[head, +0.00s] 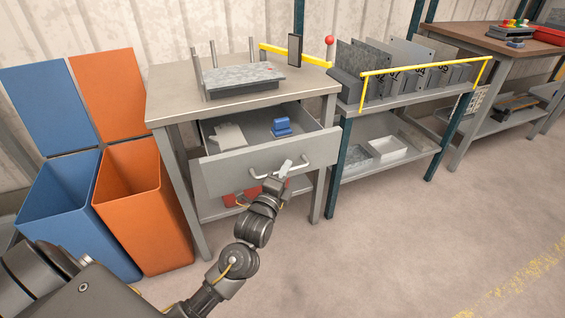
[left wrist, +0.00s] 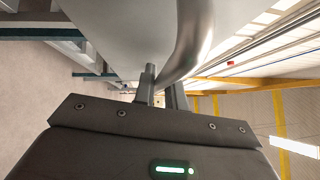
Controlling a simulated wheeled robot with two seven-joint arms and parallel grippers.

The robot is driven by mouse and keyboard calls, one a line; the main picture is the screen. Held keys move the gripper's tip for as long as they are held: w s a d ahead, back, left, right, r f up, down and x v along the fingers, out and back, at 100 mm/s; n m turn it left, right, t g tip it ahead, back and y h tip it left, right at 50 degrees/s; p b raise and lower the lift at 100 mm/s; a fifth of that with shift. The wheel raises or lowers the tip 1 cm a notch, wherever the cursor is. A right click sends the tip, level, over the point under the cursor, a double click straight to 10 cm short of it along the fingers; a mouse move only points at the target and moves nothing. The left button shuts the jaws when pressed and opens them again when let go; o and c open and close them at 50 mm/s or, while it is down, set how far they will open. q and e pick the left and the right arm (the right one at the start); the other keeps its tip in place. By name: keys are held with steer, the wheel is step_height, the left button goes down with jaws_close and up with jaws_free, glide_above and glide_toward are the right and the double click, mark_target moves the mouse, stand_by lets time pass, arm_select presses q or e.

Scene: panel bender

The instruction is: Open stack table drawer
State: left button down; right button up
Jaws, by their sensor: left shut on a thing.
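The stack table (head: 170,104) stands left of centre in the head view. Its drawer (head: 216,173) is pulled out, showing gloves (head: 229,136) and a blue object (head: 281,127) inside. The metal handle (head: 262,174) is on the drawer front. My left gripper (head: 285,169) is at the right part of the handle, shut on it. In the left wrist view, the curved handle (left wrist: 190,42) passes at the fingertips (left wrist: 160,88), with the drawer front (left wrist: 120,30) behind it. My right gripper is not in view.
Open blue (head: 75,210) and orange (head: 145,200) bins stand left of the table. A rack (head: 400,98) with upright metal plates stands to the right, with a workbench (head: 490,42) beyond. Metal sheets (head: 243,77) lie on the table top. The floor (head: 400,240) in front is clear.

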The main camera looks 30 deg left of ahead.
arm_select(q)
steer(key=shift+s+d, duration=0.2)
steer(key=shift+d, duration=0.05)
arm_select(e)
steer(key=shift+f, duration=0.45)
arm_select(q)
steer(key=c, duration=1.5)
jaws_free()
steer(key=shift+o, duration=0.2)
